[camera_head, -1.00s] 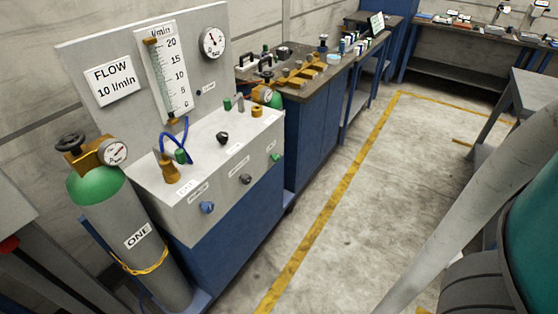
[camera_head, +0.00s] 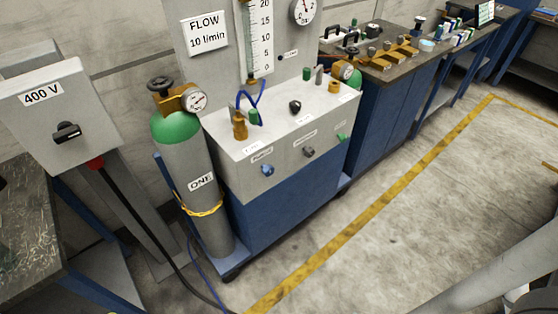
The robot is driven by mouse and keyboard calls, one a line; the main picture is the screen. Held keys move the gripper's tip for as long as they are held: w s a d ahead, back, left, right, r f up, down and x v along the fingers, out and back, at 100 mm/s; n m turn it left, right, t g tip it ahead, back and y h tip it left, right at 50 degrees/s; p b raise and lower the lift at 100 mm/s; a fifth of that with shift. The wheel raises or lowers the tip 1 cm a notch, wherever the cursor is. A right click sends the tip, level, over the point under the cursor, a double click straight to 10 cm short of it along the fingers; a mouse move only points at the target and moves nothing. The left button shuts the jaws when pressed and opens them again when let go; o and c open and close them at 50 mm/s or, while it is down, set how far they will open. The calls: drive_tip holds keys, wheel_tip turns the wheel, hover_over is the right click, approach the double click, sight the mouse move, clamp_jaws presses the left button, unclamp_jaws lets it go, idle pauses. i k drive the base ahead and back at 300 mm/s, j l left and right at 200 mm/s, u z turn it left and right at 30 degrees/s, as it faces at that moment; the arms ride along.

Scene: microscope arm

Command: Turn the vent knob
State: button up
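A grey gas panel (camera_head: 232,170) on a blue cabinet carries several knobs. Its front face has a blue knob (camera_head: 267,170), a dark grey knob (camera_head: 308,151) and a green knob (camera_head: 342,137), each with a small white label. A black knob (camera_head: 295,106) is on the top face. The small labels are too blurred to read, so I cannot tell which knob is the vent knob. My gripper is out of view. Only a pale link of my arm shows at the lower right, well apart from the panel.
A green-topped cylinder (camera_head: 196,165) marked ONE stands left of the panel. A 400 V switch box (camera_head: 62,112) is further left, with a dark cable running down to the floor. A cluttered bench (camera_head: 388,68) is beyond. Bare floor (camera_head: 400,210) lies right of the cabinet.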

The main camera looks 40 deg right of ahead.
sight(343, 137)
drive_tip(key=l+z, duration=0.2)
drive_tip(key=l, duration=0.3)
drive_tip(key=i+l+z, duration=0.2)
drive_tip(key=l, duration=0.3)
drive_tip(key=l+z, duration=0.2)
drive_tip(key=l, duration=0.3)
